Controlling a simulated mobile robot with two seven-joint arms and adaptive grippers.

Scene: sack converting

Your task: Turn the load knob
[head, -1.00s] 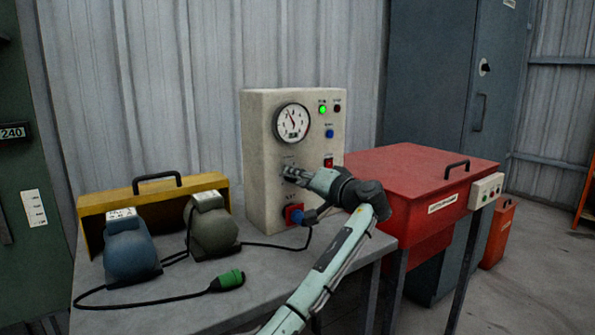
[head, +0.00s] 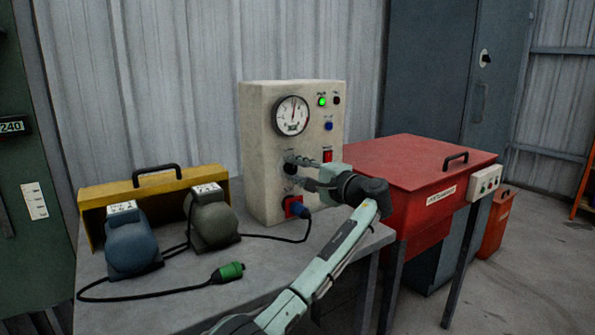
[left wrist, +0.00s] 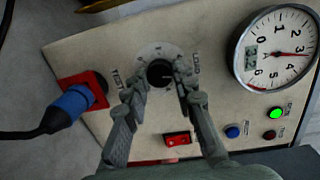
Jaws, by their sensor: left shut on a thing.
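The load knob (left wrist: 160,73) is a black round knob on the front of a cream control box (head: 262,150). A printed scale surrounds it. In the head view the knob (head: 290,168) is partly covered by my gripper. My left gripper (left wrist: 162,80) is shut on the knob, one finger on each side of it; it also shows in the head view (head: 296,171). A round dial gauge (head: 292,116) sits above the knob; in the left wrist view its red needle points near 3. The green lamp (head: 322,101) is lit.
A blue plug (left wrist: 66,108) sits in a red socket beside the knob. A red switch (left wrist: 177,139) is on the other side. Blue and green weights-like units, a yellow cover (head: 100,198) and a cable with a green connector (head: 227,271) lie on the bench. A red bin (head: 420,165) stands right.

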